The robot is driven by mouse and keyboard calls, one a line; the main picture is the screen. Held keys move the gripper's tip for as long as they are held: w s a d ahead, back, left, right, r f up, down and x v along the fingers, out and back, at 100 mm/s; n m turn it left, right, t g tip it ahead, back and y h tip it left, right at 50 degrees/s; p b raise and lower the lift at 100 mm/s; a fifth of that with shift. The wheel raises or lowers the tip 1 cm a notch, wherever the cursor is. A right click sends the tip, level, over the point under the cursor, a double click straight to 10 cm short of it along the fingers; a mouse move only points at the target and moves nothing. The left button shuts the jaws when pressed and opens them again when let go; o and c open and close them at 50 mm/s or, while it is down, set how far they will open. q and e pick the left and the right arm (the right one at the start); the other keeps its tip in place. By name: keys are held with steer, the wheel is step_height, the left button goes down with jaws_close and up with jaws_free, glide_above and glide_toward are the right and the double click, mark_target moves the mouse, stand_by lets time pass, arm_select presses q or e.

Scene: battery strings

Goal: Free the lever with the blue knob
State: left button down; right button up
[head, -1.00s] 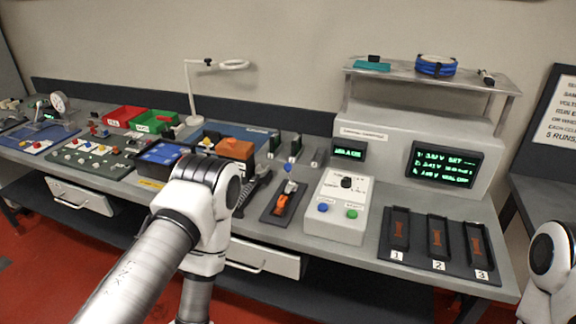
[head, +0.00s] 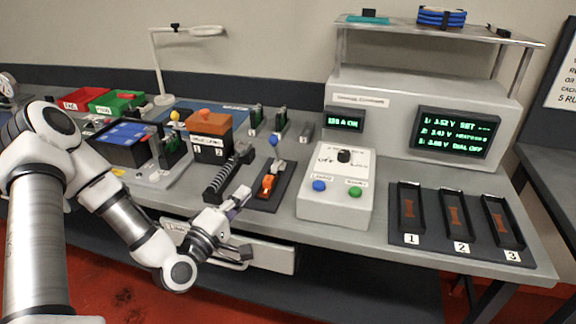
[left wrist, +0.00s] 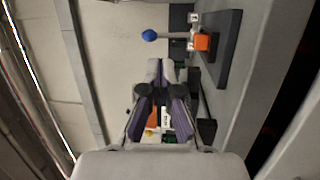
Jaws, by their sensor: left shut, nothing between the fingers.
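The lever's blue knob (head: 273,141) stands at the top of its rod, above a dark base plate (head: 264,203) on the bench. An orange piece (head: 267,185) sits on the plate at the lever's foot; whether it is clamped to the lever is unclear. In the left wrist view the knob (left wrist: 149,35), the orange piece (left wrist: 201,42) and the plate (left wrist: 233,30) lie at the top, beyond the fingers. My left gripper (head: 242,193) is shut and empty, close to the left of the plate and apart from the lever. My right gripper is out of view.
A ribbed black part (head: 228,172) and an orange-topped box (head: 208,136) stand left of the lever. A control box (head: 337,205) with a dial and buttons is close on the right. Numbered trays (head: 457,218) lie further right. The bench's front edge runs below my left gripper.

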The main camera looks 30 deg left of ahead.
arm_select(q)
steer(key=shift+a+n+y+b, duration=0.3)
steer(key=shift+a+n+y, duration=0.25)
steer(key=shift+a, duration=0.3)
steer(key=shift+r+t, duration=0.3)
steer(key=shift+r, duration=0.05)
steer(key=shift+s+d+r, duration=0.1)
steer(key=shift+d+r, duration=0.05)
steer(key=shift+r, duration=0.05)
steer(key=shift+w, duration=0.45)
steer(key=p, duration=0.1)
glide_toward(276, 152)
steer(key=w+r, duration=0.4)
steer(key=r, duration=0.1)
steer(key=shift+w, duration=0.25)
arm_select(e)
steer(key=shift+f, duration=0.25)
arm_select(q)
steer(key=shift+r, duration=0.1)
